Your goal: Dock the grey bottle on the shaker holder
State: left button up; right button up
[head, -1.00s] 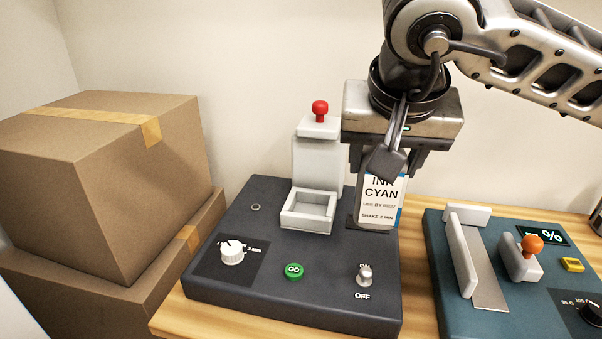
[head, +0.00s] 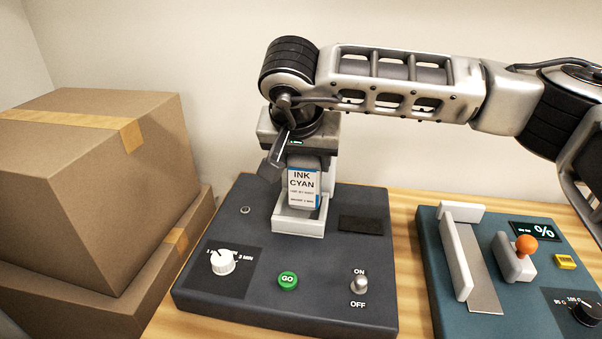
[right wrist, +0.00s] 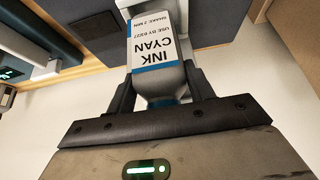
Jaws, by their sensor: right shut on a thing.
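The grey bottle (head: 304,187) has a white and blue "INK CYAN" label and stands upright in the head view. My right gripper (head: 305,163) is shut on its upper part. The shaker holder is a white square-walled cup (head: 299,228) on the dark machine. The bottle's lower end is at the holder's opening, behind its front wall; I cannot tell whether it rests on the holder's floor. My left gripper is not in view.
The dark machine (head: 225,307) carries a white timer dial (head: 222,262), a green GO button (head: 288,280) and an ON/OFF switch (head: 359,282). A dark pad (head: 361,225) right of the holder is bare. Cardboard boxes (head: 95,180) stand left; a teal device (head: 440,290) stands right.

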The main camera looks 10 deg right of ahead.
aim_at(301, 177)
jog(key=shift+w+a+f, duration=0.15)
jog(key=shift+w+f, duration=0.2)
jog(key=shift+f, duration=0.05)
notch_tip(301, 177, down, 3)
jog(key=shift+w+f, duration=0.15)
jog(key=shift+f, duration=0.2)
jog(key=o, duration=1.3)
jog(key=shift+r, duration=0.1)
